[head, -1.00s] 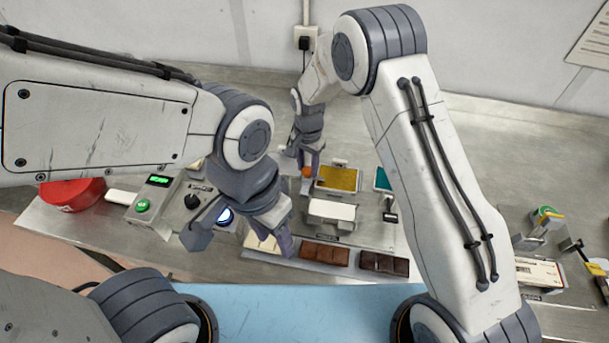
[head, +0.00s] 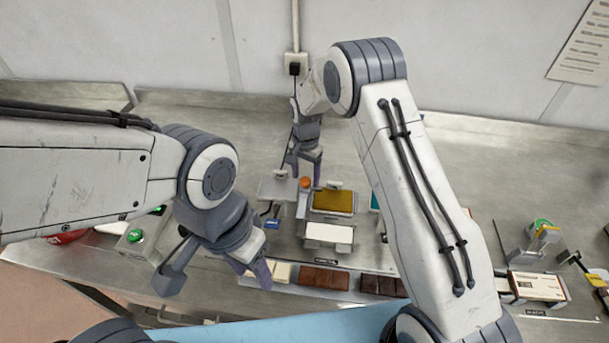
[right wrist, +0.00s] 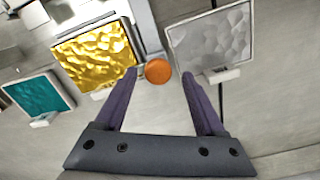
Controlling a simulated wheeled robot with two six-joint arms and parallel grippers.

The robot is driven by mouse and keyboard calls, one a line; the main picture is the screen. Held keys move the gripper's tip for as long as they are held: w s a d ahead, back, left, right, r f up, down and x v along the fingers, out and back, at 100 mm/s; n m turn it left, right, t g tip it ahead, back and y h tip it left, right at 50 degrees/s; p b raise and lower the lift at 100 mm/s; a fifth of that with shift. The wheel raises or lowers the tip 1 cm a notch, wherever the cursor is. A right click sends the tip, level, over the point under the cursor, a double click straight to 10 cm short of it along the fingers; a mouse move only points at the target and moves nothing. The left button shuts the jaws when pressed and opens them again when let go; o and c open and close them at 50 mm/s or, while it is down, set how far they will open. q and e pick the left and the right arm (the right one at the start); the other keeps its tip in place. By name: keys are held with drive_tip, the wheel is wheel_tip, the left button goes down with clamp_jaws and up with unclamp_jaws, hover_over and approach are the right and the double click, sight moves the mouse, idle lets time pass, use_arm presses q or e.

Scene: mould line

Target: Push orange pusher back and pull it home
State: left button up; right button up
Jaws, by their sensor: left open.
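The orange pusher knob (head: 305,182) sits at the far end of a narrow grey bar (head: 301,207), left of the gold pad (head: 333,200). In the right wrist view the round orange knob (right wrist: 158,71) lies between the fingertip lines, with the bar (right wrist: 141,28) running upward from it. My right gripper (head: 305,172) is open at the far side of the knob, and its fingers (right wrist: 158,75) show a gap on both sides of it. I cannot tell whether a finger touches it. My left gripper (head: 254,278) is open and empty above the near left bench.
A silver pad (right wrist: 222,35) is on the bar's other side from the gold pad. A white block (head: 328,235) and dark brown bars (head: 324,278) lie nearer. A green-button box (head: 137,236) stands left. Free bench lies behind the pads.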

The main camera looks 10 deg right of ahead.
sight(305, 178)
wheel_tip(305, 178, up, 10)
drive_tip(key=b, duration=0.3)
drive_tip(key=shift+r, duration=0.25)
idle(0.3)
